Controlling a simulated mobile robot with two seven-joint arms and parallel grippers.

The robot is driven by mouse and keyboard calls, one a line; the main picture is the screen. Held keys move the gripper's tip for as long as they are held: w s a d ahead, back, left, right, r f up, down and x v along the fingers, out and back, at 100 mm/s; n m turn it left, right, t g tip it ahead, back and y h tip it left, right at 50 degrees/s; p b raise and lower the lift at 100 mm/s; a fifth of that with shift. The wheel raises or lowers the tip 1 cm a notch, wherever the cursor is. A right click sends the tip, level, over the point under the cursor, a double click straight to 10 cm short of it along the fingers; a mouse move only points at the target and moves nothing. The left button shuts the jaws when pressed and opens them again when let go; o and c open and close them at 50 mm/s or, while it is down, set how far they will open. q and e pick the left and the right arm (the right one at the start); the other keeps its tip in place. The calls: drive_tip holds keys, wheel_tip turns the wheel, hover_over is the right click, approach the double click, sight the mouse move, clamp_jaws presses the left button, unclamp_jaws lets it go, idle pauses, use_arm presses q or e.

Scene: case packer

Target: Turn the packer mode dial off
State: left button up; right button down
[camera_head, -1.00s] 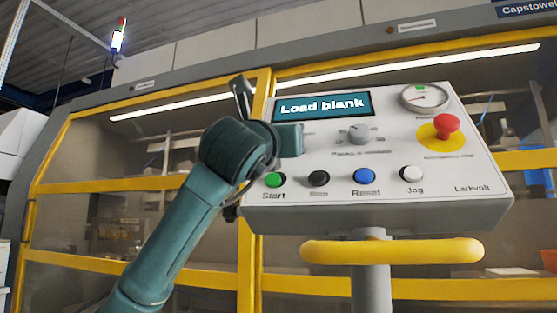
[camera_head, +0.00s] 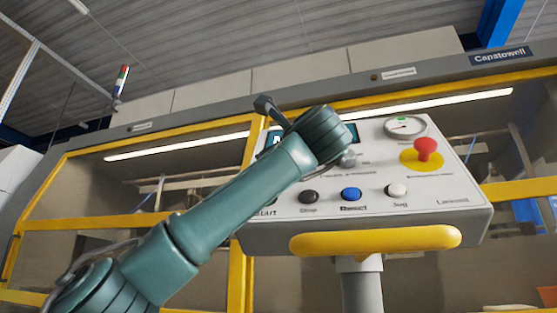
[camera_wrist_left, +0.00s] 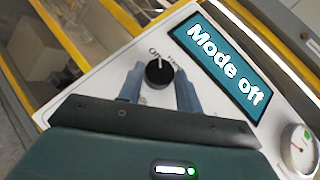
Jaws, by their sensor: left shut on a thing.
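The mode dial (camera_wrist_left: 158,74) is a round dark knob with a white pointer mark, on the white control panel (camera_wrist_left: 97,85). In the left wrist view my left gripper (camera_wrist_left: 159,84) has one finger on each side of the dial and is shut on it. The mark points up the picture, towards a partly covered label. The screen (camera_wrist_left: 225,60) beside it reads "Mode off". My right gripper is not in view.
The panel also carries a red emergency button (camera_head: 426,148), a gauge (camera_head: 405,126), and a row with blue Reset (camera_head: 351,194) and white Jog (camera_head: 397,190) buttons. A yellow handle bar (camera_head: 375,240) runs below. Yellow-framed machine doors stand behind.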

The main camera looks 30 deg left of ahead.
use_arm(q)
drive_tip(key=shift+w+n+g, duration=0.1)
drive_tip(key=shift+n+g, duration=0.3)
drive_tip(key=shift+n, duration=0.1)
drive_tip(key=o, duration=1)
drive_tip(key=v, duration=1.3)
drive_tip(key=shift+f, duration=0.25)
drive_tip(key=shift+d, duration=0.1)
